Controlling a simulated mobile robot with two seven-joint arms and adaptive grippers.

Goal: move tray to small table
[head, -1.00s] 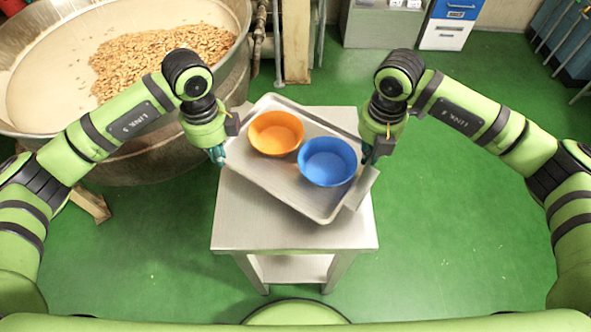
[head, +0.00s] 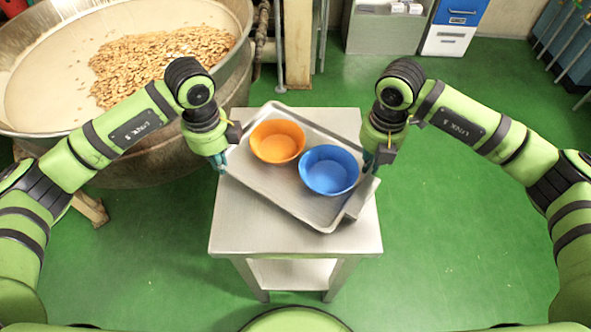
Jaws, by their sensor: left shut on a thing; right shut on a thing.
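A metal tray (head: 262,178) is over the small steel table (head: 290,238), turned at an angle to the table's edges. An orange bowl (head: 277,141) and a blue bowl (head: 328,170) stand in the tray. My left gripper (head: 221,166) is shut on the tray's left side. My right gripper (head: 373,166) is shut on the tray's right side. The fingertips are partly hidden by the gripper bodies. I cannot tell whether the tray's underside touches the tabletop.
A large metal kettle (head: 40,138) with nuts (head: 150,65) stands at the back left. A grey cabinet (head: 385,32) and a blue-and-white drawer unit (head: 450,30) are at the back. The green floor right of the table is clear.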

